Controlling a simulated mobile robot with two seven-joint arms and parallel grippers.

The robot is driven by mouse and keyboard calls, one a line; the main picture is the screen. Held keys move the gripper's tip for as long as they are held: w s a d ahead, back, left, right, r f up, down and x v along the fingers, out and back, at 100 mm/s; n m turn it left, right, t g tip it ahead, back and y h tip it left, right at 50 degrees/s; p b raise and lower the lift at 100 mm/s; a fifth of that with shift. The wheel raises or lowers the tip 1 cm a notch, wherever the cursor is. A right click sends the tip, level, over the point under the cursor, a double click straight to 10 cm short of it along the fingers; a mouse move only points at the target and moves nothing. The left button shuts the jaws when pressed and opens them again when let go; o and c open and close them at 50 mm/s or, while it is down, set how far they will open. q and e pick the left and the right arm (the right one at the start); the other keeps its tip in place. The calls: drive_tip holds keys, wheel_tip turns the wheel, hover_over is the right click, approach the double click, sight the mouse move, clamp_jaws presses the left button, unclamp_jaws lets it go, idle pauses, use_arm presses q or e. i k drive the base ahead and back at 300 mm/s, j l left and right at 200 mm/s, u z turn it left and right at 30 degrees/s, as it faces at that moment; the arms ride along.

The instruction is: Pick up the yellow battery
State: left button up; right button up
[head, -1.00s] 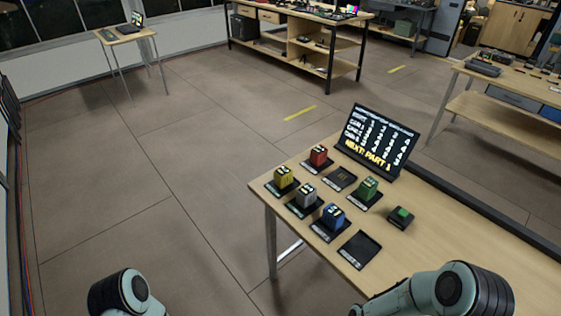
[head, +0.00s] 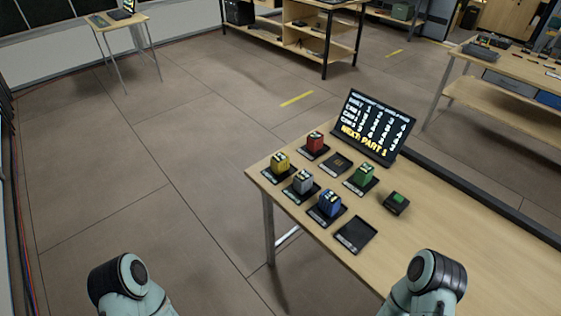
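The yellow battery (head: 280,162) stands upright on a dark pad at the far left corner of the wooden table (head: 450,230). A grey battery (head: 303,182) is just to its right and nearer, and a red battery (head: 315,141) is behind it to the right. My two arms show at the bottom edge, the left one well left of the table and the right one in front of the table's near edge. Both are apart from the battery. Neither gripper's fingers can be seen.
A blue battery (head: 330,204), a green battery (head: 364,175), two empty pads and a small black box with a green top (head: 397,203) share the table. A screen (head: 375,127) stands behind them. The floor left of the table is clear.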

sight(279, 162)
drive_tip(key=z, duration=0.4)
drive_tip(key=j+z, duration=0.1)
drive_tip(key=z, duration=0.3)
drive_tip(key=j+z, duration=0.1)
drive_tip(key=z, duration=0.25)
drive_tip(key=i+j+z, duration=0.1)
drive_tip(key=z, duration=0.3)
drive_tip(key=j+z, duration=0.45)
drive_tip(key=k+j+z, duration=0.15)
drive_tip(key=j+z, duration=0.3)
